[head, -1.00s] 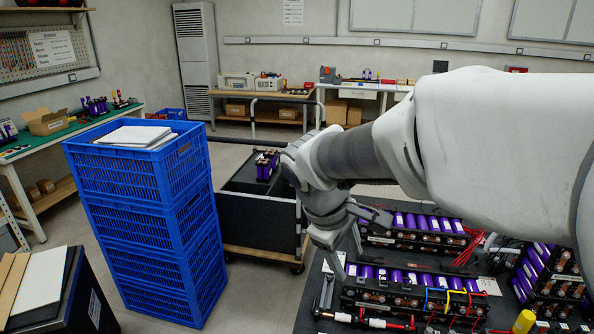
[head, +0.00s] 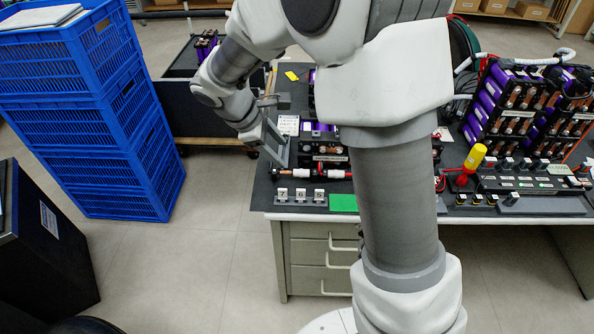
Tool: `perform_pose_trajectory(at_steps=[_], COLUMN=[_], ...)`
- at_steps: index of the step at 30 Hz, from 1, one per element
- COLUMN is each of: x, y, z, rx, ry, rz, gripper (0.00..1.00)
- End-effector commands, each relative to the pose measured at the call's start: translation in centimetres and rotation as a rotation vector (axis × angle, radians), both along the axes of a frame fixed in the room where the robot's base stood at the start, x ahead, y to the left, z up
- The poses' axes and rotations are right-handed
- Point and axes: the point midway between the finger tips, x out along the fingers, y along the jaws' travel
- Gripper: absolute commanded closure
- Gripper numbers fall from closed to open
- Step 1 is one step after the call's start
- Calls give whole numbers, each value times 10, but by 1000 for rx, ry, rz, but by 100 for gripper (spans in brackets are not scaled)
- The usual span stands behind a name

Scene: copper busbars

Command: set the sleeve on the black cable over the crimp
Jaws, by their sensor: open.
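My gripper (head: 274,147) hangs at the left end of the bench and is open. Its fingers are over or just behind a thin line of cable with white and red parts. I cannot tell which piece is on the black cable, nor make out the crimp. My arm hides the bench to the right.
Numbered blocks (head: 300,196) and a green mat (head: 343,202) lie at the bench's front edge. A battery module (head: 320,150) stands behind the cable line. Stacked blue crates (head: 95,130) stand left. A yellow cylinder (head: 475,157) and more battery modules (head: 525,100) are right.

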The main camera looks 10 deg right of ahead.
Motion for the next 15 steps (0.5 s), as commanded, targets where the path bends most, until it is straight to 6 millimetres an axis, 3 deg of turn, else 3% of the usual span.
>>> perform_pose_trajectory(at_steps=[1, 6, 15], x=[1, 8, 17], y=[-6, -23, -45], z=[-14, -47, -91], rx=[-2, -2, -1], ry=[4, 3, 1], rz=[-4, -3, -3], gripper=[42, 42, 42])
